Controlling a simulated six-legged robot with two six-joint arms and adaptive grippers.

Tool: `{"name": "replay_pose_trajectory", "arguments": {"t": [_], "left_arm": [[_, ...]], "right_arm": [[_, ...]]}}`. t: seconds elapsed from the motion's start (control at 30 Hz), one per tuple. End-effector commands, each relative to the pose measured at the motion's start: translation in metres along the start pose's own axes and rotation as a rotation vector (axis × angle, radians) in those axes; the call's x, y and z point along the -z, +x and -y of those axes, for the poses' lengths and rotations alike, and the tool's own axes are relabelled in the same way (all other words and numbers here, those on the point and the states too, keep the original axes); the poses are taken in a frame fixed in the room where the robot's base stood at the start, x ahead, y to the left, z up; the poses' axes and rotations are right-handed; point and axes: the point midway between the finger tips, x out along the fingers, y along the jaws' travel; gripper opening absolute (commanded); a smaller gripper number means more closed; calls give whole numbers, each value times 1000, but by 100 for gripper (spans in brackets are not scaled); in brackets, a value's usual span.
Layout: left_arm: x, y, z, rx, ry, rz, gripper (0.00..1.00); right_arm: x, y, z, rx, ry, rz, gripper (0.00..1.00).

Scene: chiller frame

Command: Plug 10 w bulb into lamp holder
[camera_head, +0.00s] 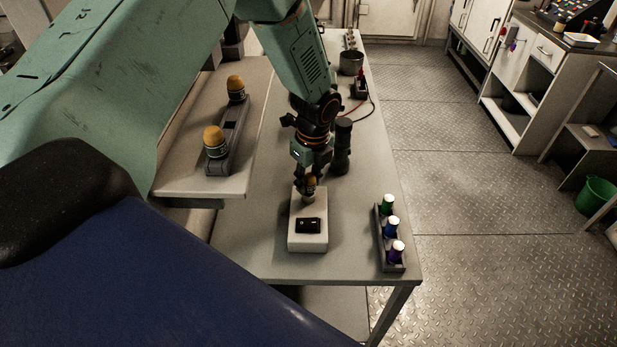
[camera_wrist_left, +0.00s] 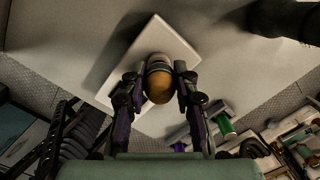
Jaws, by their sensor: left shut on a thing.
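My left gripper (camera_head: 309,180) is over the far end of a white block-shaped lamp holder (camera_head: 308,240) with a black switch on its top. The gripper is shut on a small amber bulb (camera_head: 311,182). In the left wrist view, the bulb (camera_wrist_left: 158,86) sits between the two fingers of the gripper (camera_wrist_left: 159,88), with the white holder (camera_wrist_left: 185,48) behind it. The bulb's base is at or just above the holder's top; I cannot tell whether it is seated. Two larger amber bulbs (camera_head: 214,141) (camera_head: 236,88) stand in a grey rack on the left. My right gripper is not in view.
A dark cylinder (camera_head: 343,148) stands just right of the gripper. A grey pot (camera_head: 351,64) and a device with cables (camera_head: 360,88) are farther back.

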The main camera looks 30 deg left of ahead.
Motion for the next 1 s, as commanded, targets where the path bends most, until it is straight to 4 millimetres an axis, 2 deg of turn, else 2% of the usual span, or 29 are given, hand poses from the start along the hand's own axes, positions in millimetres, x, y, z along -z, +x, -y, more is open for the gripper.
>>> {"name": "replay_pose_trajectory", "arguments": {"t": [0.5, 0.53, 0.83, 1.0], "left_arm": [[1, 12, 0, 0, 0, 0, 5], [1, 12, 0, 0, 0, 0, 30], [1, 11, 0, 0, 0, 0, 55], [1, 11, 0, 0, 0, 0, 56]], "right_arm": [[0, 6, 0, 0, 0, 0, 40], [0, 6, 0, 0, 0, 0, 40], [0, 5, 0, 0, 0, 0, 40], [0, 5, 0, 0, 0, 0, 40]]}}
